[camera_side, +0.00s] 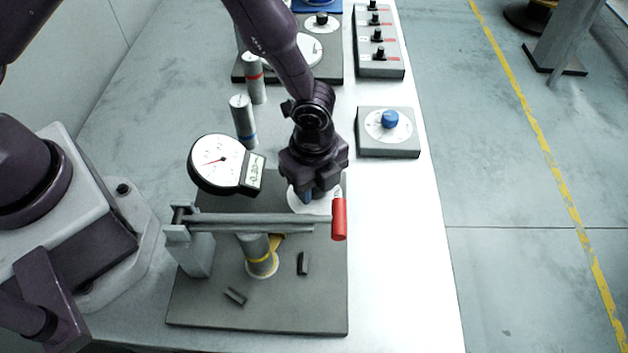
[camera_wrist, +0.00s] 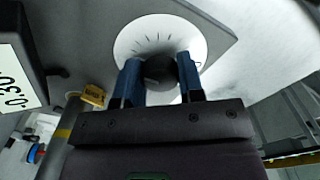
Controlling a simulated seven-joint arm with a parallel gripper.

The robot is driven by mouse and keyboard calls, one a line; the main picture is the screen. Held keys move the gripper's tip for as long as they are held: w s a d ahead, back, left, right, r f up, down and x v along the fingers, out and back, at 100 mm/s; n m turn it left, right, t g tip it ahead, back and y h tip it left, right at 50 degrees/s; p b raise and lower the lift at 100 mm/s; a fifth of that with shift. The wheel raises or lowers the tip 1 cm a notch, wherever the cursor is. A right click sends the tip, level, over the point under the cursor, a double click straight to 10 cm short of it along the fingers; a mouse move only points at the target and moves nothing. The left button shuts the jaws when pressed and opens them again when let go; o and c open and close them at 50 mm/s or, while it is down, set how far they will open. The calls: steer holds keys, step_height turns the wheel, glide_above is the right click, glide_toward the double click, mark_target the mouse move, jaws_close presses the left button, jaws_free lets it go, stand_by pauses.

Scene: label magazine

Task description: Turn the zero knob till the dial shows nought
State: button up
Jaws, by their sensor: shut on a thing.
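The dial (camera_side: 218,162) is a round white-faced gauge with a red needle pointing left and slightly down. Its small readout (camera_side: 254,173) shows digits I read as 0.30 in the wrist view (camera_wrist: 14,88); the sign is unclear. The zero knob (camera_wrist: 160,71) is dark and round, on a white scale disc (camera_wrist: 150,35) with tick marks. My gripper (camera_wrist: 158,72) is shut on it, one blue finger on each side. In the side view my gripper (camera_side: 309,196) points down over the white disc (camera_side: 321,206) and hides the knob.
A bar with a red handle (camera_side: 339,218) crosses the grey base plate (camera_side: 205,312) in front of my gripper. A yellow-ringed cylinder (camera_side: 258,256) stands below the bar. Blue-ringed (camera_side: 243,121) and red-ringed (camera_side: 254,78) cylinders stand behind. A blue-knobbed box (camera_side: 388,138) sits right.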

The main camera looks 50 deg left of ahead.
steer(key=n, duration=1.1)
steer(key=shift+s+d, duration=0.1)
stand_by(0.5)
steer(key=o, duration=0.9)
steer(key=shift+r, duration=0.15)
step_height(320, 180, up, 13)
steer(key=shift+f, duration=0.1)
